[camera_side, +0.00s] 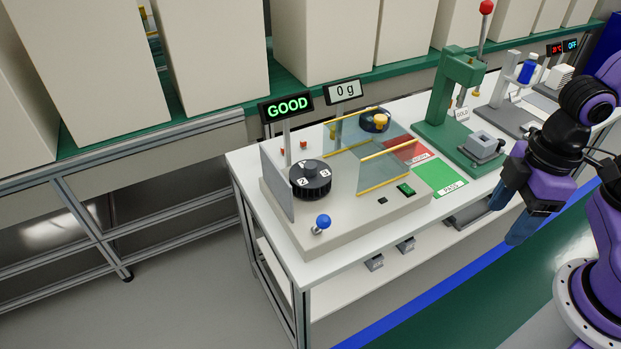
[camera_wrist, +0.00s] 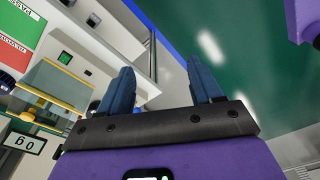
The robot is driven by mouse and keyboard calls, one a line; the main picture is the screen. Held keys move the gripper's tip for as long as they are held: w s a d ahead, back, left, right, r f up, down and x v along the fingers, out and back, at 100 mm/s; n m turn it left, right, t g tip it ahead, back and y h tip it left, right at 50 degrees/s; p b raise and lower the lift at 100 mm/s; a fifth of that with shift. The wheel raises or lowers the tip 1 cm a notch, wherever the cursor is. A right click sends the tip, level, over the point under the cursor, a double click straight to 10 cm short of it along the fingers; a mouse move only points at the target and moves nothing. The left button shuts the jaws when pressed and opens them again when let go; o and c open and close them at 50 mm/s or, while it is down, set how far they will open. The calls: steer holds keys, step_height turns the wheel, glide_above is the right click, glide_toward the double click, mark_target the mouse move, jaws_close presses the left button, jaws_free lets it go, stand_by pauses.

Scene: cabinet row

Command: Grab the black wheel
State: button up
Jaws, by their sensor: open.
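A black ribbed wheel (camera_side: 310,182) with white number tags on top sits at the left end of a beige machine base (camera_side: 385,212). A second dark round part (camera_side: 374,122) with a yellow knob is at the back of the same base, behind clear panels. My gripper (camera_side: 512,212) is to the right of the machine, off the bench's front edge, pointing down with its blue fingers apart and empty. In the wrist view, the gripper (camera_wrist: 160,68) has open space between its fingers. I cannot make out the numbered wheel in the wrist view.
Clear panels with yellow rails (camera_side: 388,149) stand beside the wheel. A GOOD display (camera_side: 287,106), a 0 g display (camera_side: 343,91) and a blue-knobbed lever (camera_side: 321,224) are close by. A green press (camera_side: 450,110) stands further right. Space before the bench is clear.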

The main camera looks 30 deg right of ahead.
steer(key=w+a+f+m+t+y, duration=0.1)
steer(key=w+a+f+m+y, duration=0.1)
steer(key=w+a+f, duration=0.4)
steer(key=m+t, duration=0.8)
steer(key=t, duration=0.5)
glide_toward(313, 167)
steer(key=shift+h, duration=0.3)
steer(key=x, duration=0.5)
steer(key=shift+w+a+f, duration=0.25)
steer(key=shift+a+f, duration=0.05)
steer(key=shift+f, duration=0.05)
steer(key=shift+r+x, duration=0.15)
steer(key=shift+x, duration=1.15)
steer(key=shift+r+x, duration=0.15)
steer(key=shift+x, duration=1.2)
steer(key=shift+w, duration=0.1)
